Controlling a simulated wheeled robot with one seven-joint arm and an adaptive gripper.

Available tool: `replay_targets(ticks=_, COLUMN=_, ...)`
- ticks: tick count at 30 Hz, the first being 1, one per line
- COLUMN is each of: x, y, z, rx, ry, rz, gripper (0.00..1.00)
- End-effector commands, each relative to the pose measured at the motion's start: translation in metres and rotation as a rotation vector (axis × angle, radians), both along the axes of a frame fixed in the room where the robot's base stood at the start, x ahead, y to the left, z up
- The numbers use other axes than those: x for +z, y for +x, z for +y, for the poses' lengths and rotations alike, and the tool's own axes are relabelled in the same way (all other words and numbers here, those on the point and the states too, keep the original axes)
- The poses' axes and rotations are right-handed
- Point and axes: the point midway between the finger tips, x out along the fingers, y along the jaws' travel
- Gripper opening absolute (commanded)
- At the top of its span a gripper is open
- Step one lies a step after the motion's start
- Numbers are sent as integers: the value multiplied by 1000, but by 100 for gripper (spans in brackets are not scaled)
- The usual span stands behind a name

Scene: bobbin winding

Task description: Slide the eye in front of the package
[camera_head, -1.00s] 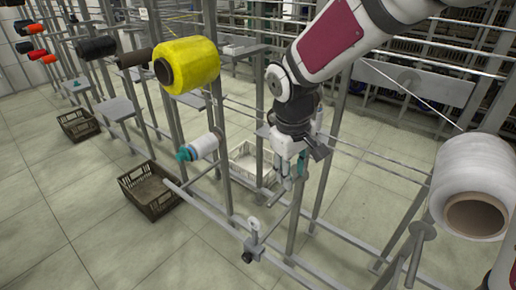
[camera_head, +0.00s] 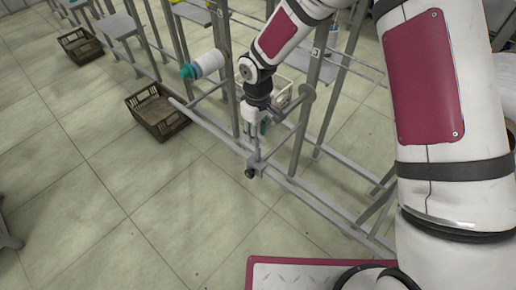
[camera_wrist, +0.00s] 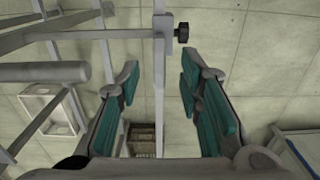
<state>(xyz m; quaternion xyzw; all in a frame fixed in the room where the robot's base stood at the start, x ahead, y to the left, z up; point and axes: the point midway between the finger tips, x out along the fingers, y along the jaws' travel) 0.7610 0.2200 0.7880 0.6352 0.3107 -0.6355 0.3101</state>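The eye's grey clamp (camera_head: 254,160) sits on the low rail in the head view, with a black knob (camera_head: 250,174) below it. The knob also shows at the top of the wrist view (camera_wrist: 182,32). My gripper (camera_head: 257,139) points down just above the clamp. The eye's white top is hidden by my gripper in the head view. A white package with a teal end (camera_head: 208,64) is on a holder up and left of my gripper.
A brown crate (camera_head: 158,125) stands on the floor to the left, another (camera_head: 80,45) farther back. A pale crate (camera_wrist: 53,112) lies below, left in the wrist view. Frame posts and a peg (camera_head: 284,133) stand close right of my gripper.

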Motion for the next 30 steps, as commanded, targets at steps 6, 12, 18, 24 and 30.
replay_targets(ticks=6, x=-44, y=-1, z=0, rx=2, ry=-3, rz=3, gripper=33)
replay_targets(ticks=12, x=-71, y=0, z=0, rx=0, ry=0, rz=0, gripper=33)
replay_targets(ticks=18, x=-82, y=0, z=-1, rx=0, ry=-1, rz=-1, gripper=33)
replay_targets(ticks=24, x=-83, y=0, z=-1, rx=0, ry=-1, rz=-1, gripper=33)
replay_targets(ticks=30, x=-82, y=0, z=-1, rx=0, ry=-1, rz=-1, gripper=4)
